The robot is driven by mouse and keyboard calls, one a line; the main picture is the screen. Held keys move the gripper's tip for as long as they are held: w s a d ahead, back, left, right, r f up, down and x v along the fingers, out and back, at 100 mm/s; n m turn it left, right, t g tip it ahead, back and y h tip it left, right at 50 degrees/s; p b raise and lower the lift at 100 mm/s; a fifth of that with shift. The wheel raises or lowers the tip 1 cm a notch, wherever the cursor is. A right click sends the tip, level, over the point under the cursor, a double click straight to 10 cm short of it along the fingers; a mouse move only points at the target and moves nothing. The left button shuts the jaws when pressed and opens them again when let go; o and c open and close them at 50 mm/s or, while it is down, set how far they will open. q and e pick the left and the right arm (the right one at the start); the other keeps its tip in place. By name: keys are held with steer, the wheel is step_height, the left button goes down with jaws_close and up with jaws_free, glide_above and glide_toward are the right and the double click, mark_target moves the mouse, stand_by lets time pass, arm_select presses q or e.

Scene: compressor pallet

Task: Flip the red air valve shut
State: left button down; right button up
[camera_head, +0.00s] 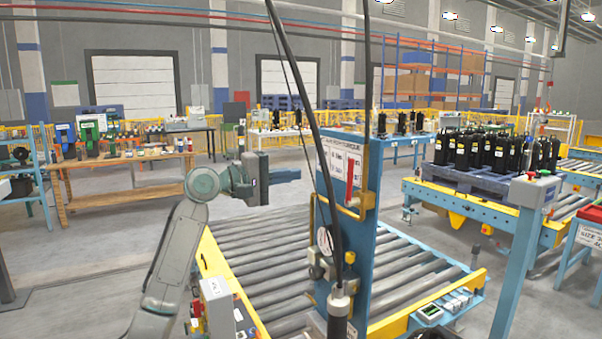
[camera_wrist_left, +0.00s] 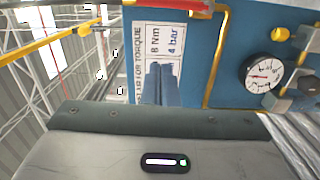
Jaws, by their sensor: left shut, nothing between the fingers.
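The red air valve lever (camera_head: 349,194) is on the blue post (camera_head: 361,240), beside the white torque sign (camera_head: 346,164). It hangs roughly upright there, and its red bar also shows at the top edge of the left wrist view (camera_wrist_left: 180,5). My left gripper (camera_head: 296,174) is shut and empty, left of the post, pointing toward it. In the left wrist view its fingers (camera_wrist_left: 160,84) overlap the sign; the lever lies to one side of them, apart in the picture. I cannot tell the gap in depth. My right gripper is not in view.
A yellow pipe (camera_head: 314,212) runs on the post, with a pressure gauge (camera_head: 325,240) below. Dark hoses hang in front of the post. A roller conveyor (camera_head: 265,262) lies behind and below. Black compressors (camera_head: 487,150) stand on a pallet at right.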

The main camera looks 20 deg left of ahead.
arm_select(q)
steer(key=w+d+p, duration=0.4)
steer(key=d+p, duration=0.2)
steer(key=d, duration=0.3)
steer(key=shift+w, duration=0.25)
steer(key=shift+w+f, duration=0.1)
